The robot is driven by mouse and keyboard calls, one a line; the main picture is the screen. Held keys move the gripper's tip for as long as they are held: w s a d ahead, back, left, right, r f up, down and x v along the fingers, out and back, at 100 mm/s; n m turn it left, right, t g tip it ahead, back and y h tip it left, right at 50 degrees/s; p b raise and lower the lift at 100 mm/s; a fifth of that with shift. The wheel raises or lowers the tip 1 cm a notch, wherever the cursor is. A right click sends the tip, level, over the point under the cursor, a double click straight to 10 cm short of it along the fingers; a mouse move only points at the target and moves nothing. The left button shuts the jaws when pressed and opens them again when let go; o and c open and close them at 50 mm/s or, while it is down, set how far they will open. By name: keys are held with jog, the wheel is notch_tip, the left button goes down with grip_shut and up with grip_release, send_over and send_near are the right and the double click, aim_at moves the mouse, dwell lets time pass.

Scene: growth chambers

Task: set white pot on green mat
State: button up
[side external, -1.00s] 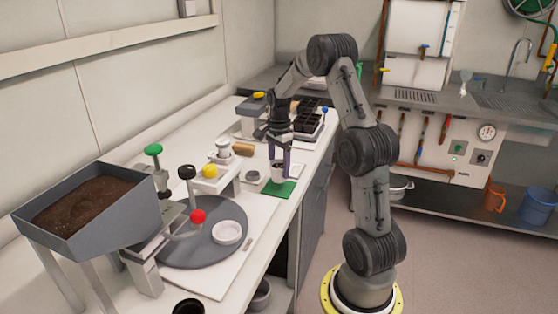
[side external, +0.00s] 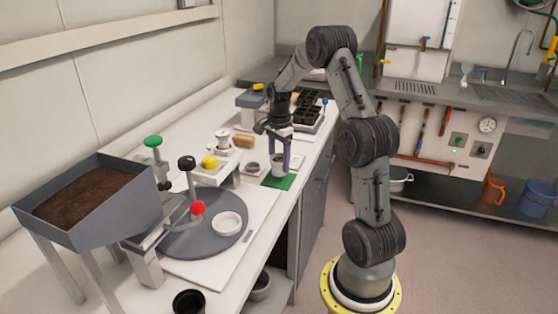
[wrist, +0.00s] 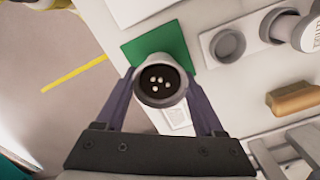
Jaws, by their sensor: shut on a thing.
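The white pot (wrist: 148,93) holds dark soil with several pale seeds on top. My gripper (wrist: 161,98) is shut on it, one finger on each side. In the side view my gripper (side external: 279,170) points down with the pot (side external: 279,158) between its fingers, over or on the green mat (side external: 276,182). In the wrist view the green mat (wrist: 165,40) shows beyond the pot, and the pot covers its near part. I cannot tell whether the pot's base touches the mat.
A small grey dish (side external: 253,168) sits left of the mat. The grey turntable (side external: 185,240) holds a white saucer (side external: 227,224). A soil hopper (side external: 85,205) stands at the front left. A black seedling tray (side external: 308,112) is behind my gripper. The counter's edge is right of the mat.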

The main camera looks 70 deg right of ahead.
jog(key=shift+f, duration=0.95)
dwell(0.4)
jog(key=o, duration=1.4)
jog(key=shift+r, duration=4.25)
